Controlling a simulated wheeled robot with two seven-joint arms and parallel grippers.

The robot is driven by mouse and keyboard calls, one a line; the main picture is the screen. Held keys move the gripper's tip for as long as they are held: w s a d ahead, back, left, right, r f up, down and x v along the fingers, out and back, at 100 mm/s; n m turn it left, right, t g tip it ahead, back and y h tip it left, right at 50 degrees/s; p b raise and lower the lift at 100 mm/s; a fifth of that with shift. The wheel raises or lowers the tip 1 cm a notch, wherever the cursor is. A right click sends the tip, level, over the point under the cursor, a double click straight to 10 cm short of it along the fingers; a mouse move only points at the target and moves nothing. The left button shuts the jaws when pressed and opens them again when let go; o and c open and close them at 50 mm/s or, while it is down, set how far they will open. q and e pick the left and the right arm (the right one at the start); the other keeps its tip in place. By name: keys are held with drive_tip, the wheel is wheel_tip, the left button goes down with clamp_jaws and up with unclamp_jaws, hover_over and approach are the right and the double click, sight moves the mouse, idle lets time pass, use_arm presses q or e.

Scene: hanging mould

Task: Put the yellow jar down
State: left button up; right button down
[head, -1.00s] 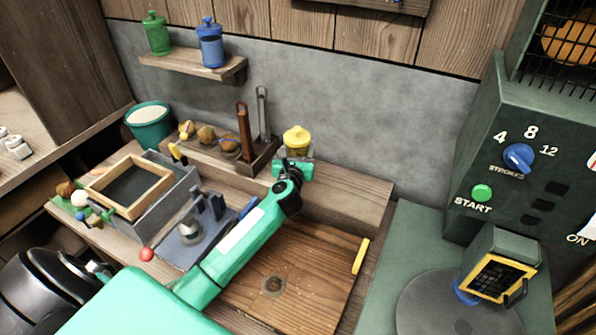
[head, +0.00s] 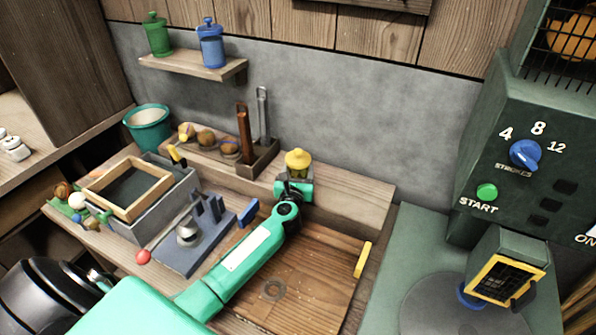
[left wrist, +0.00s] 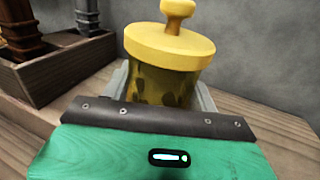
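The yellow jar (head: 298,163) has a yellow lid with a knob and a see-through body with dark patches. It is upright at the raised wooden ledge (head: 350,195) along the back wall. My left gripper (head: 294,185), on the green arm, is at the jar, with its fingers on both sides of the body. The left wrist view shows the jar (left wrist: 168,60) close up between the grey fingers (left wrist: 160,88), which look shut on it. The jar's base is hidden by the gripper, so I cannot tell if it touches the ledge. My right gripper is not in view.
A wooden tool rack (head: 264,157) stands left of the jar. A blue jar (head: 211,47) and a green jar (head: 157,37) stand on the wall shelf (head: 195,66). The ledge right of the jar is clear. A green machine (head: 500,150) stands at the right.

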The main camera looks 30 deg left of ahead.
use_arm(q)
drive_tip(key=o, duration=0.4)
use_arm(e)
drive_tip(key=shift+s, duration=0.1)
use_arm(q)
drive_tip(key=shift+r, duration=0.1)
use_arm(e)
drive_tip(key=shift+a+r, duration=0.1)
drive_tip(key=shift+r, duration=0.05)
use_arm(q)
drive_tip(key=shift+s, duration=0.15)
drive_tip(key=v, duration=1)
drive_tip(key=shift+s+d, duration=0.2)
drive_tip(key=shift+s, duration=0.15)
drive_tip(key=shift+s+d, duration=0.15)
drive_tip(key=shift+s, duration=0.35)
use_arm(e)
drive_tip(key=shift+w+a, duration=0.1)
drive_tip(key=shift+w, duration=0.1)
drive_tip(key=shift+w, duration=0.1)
